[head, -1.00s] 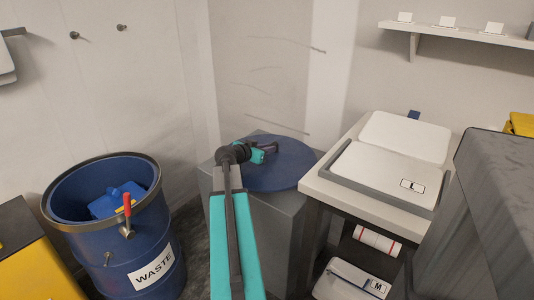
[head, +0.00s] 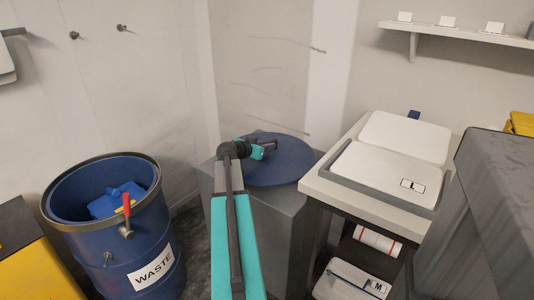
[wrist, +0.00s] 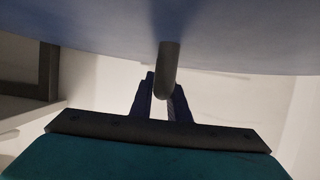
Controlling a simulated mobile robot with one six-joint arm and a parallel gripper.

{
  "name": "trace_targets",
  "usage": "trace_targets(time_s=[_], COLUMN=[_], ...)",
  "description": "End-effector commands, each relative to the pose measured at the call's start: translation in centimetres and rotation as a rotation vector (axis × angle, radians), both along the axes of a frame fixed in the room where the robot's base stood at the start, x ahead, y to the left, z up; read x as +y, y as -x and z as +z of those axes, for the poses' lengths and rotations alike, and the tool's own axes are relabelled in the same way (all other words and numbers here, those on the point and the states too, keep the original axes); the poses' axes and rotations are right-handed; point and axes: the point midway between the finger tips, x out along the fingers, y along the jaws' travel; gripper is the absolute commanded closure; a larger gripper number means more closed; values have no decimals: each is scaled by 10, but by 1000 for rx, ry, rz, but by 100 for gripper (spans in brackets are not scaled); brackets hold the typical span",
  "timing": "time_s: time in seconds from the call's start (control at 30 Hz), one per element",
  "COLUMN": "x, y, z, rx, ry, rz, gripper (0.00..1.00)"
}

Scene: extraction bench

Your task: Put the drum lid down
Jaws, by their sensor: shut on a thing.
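The drum lid (head: 283,172) is a round, flat blue disc. It is over the top of a grey block (head: 284,220) in the middle of the head view; I cannot tell whether it touches the block. My gripper (head: 270,145) is at the lid's upper face, shut on its handle. The blue waste drum (head: 112,255) stands open at the left, with a blue object (head: 115,202) inside.
A white-topped bench (head: 318,187) with a pale case marked L (head: 385,177) stands close to the lid's right. A grey covered block (head: 495,210) is farther right. A yellow cabinet (head: 30,262) is at lower left. Walls close in behind the lid.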

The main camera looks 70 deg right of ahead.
Motion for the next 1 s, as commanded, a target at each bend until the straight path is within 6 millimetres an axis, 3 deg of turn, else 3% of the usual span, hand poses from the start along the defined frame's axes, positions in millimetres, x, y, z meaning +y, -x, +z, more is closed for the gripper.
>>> trace_targets(time_s=[0.3,0.8,0.83,0.9,0.93,1.0], x=[0,0,0,0,0,0], y=[0,0,0,0,0,0], z=[-27,-31,-33,-32,-32,-32], rx=[2,2,0,0,0,0], ry=[3,4,0,0,0,0], rz=[2,1,0,0,0,0], gripper=[100,100,83,71,66,66])
